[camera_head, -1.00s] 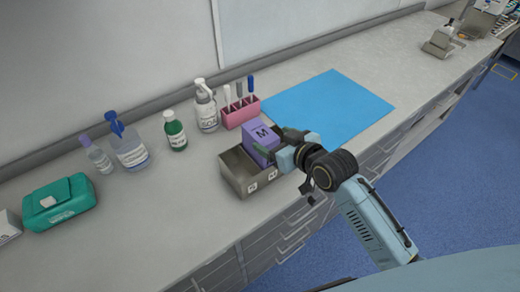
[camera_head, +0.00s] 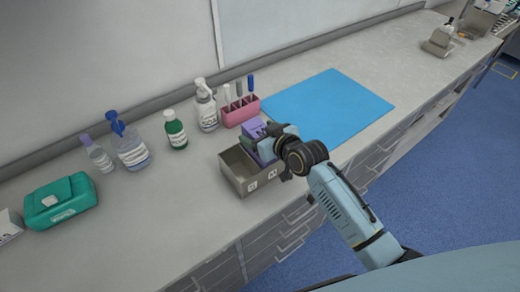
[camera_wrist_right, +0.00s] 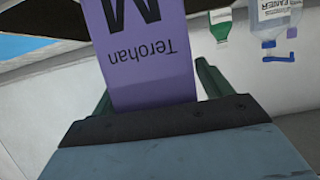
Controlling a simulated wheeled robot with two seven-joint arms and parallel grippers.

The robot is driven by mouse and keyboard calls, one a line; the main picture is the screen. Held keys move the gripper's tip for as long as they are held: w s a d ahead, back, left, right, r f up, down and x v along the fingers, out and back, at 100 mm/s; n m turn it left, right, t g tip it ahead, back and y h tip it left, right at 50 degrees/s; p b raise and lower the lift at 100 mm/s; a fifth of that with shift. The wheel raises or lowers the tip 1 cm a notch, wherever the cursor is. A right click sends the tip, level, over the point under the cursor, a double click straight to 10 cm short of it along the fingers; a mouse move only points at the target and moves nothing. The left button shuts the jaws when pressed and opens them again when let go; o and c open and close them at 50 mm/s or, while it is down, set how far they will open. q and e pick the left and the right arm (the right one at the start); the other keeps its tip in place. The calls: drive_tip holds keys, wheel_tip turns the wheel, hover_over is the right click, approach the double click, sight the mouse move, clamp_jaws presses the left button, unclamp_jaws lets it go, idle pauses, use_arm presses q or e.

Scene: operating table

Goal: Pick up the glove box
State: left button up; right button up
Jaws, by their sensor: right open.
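The glove box is a purple carton marked "M" and "Terohan" in the right wrist view (camera_wrist_right: 150,62). In the head view the glove box (camera_head: 252,128) stands in a grey metal bin (camera_head: 238,170), partly hidden by my right gripper. My right gripper (camera_head: 268,143) is over the bin at the box. In the wrist view its green fingers (camera_wrist_right: 155,88) are open, one on each side of the box; I cannot tell whether they touch it. My left gripper is not in view.
Behind the bin stand a pink holder (camera_head: 240,110) with pens, a white pump bottle (camera_head: 206,106) and a green bottle (camera_head: 175,130). A teal case (camera_head: 60,201) lies at the left. A blue mat (camera_head: 330,105) lies clear at the right. The counter's front edge is close to the bin.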

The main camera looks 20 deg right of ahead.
drive_tip(key=c, duration=1.4)
drive_tip(key=shift+c, duration=1)
drive_tip(key=shift+r, duration=0.1)
